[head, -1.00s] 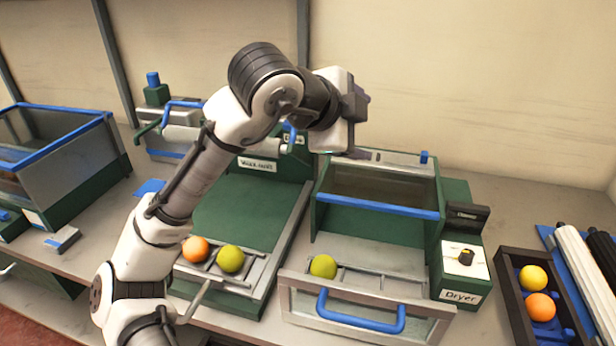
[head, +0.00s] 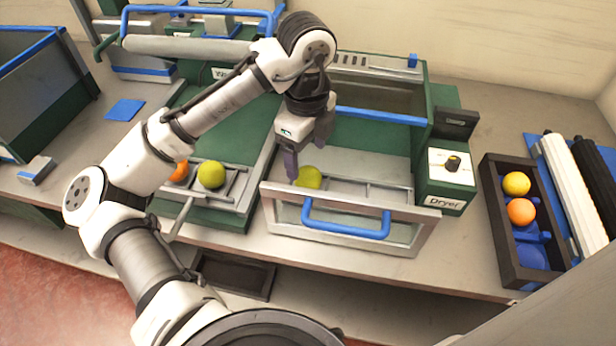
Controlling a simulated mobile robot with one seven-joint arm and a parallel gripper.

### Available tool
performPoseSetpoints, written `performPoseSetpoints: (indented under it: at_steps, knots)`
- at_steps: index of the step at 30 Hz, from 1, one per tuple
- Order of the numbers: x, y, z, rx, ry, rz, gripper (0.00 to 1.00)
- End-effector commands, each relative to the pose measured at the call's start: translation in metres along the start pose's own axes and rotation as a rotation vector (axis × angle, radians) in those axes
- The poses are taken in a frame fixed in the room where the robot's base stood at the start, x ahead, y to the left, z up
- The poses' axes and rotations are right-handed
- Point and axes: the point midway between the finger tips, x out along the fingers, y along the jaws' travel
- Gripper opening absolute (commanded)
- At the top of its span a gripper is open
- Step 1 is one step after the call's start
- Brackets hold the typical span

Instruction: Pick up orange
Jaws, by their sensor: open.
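My gripper (head: 308,160) points down over the dryer's front tray, its jaws open. A yellow-green fruit (head: 308,178) lies in that tray, just below and partly behind the fingers; I cannot tell whether they touch it. A second yellow-green fruit (head: 211,174) sits on the rack to the left. An orange fruit (head: 180,172) is beside it, partly hidden by my arm. A yellow-orange fruit (head: 516,184) and an orange one (head: 520,211) lie in the dark box (head: 494,220) at the right.
The dryer tray's clear front wall with a blue handle (head: 345,222) stands close in front of the gripper. The dryer control box (head: 447,180) is to its right. White and black rollers (head: 577,190) lie at far right. The counter between dryer and dark box is clear.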

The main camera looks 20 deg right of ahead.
Motion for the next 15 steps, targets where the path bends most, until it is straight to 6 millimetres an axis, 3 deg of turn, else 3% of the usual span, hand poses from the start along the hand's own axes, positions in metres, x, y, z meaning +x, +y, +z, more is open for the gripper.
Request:
performPoseSetpoints:
  at_steps: [15]
  knots:
    - [0.052, 0.004, -0.005, -0.002, 0.0, -0.001, 0.75]
